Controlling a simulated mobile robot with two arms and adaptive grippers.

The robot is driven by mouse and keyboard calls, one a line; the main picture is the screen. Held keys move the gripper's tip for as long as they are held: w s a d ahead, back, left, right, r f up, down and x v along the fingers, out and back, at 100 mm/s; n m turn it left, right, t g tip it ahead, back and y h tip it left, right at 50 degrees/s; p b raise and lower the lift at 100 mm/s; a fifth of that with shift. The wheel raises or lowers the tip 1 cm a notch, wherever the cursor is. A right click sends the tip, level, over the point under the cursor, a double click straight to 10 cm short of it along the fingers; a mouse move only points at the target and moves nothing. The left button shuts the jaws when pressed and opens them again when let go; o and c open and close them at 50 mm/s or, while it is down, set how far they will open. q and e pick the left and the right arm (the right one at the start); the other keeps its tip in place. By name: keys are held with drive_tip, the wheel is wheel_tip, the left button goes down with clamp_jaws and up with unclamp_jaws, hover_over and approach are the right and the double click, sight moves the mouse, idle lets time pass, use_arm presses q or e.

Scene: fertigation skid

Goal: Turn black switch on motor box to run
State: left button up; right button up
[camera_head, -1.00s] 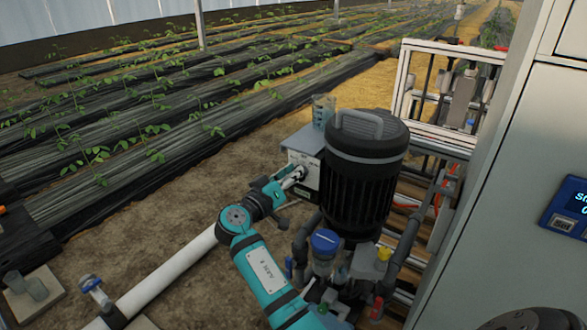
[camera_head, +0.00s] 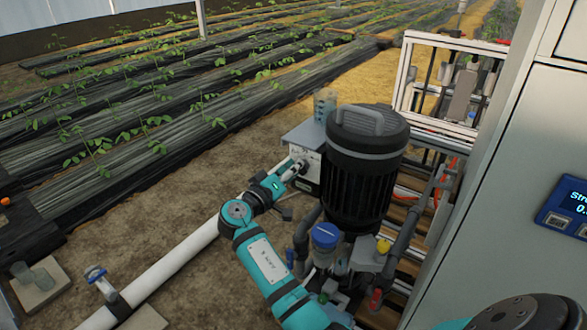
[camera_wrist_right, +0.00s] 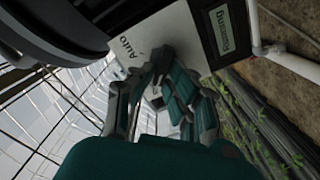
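The motor box (camera_head: 303,137) is a grey-white box beside the black motor (camera_head: 360,185) in the head view. In the right wrist view the box face (camera_wrist_right: 160,35) fills the top middle, with the word "Auto" on it and a dark label (camera_wrist_right: 222,28) reading "Running". My right gripper (camera_head: 297,168) is at the box's front face. In the wrist view its fingertips (camera_wrist_right: 165,65) are close together against the face, just by "Auto". The black switch is not clearly seen; the fingers cover that spot. I cannot tell whether they grip it. My left gripper is not in view.
A white pipe (camera_head: 175,262) runs across the soil below my right arm. A blue-capped fitting (camera_head: 325,236) and dark pipes crowd the motor's base. A grey cabinet (camera_head: 500,190) stands at the right. Soil left of the box is open, with plant rows beyond.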

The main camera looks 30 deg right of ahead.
drive_tip(key=o, duration=0.3)
drive_tip(key=shift+o, duration=0.2)
drive_tip(key=v, duration=0.7)
drive_tip(key=shift+a, duration=0.3)
drive_tip(key=shift+s, duration=0.1)
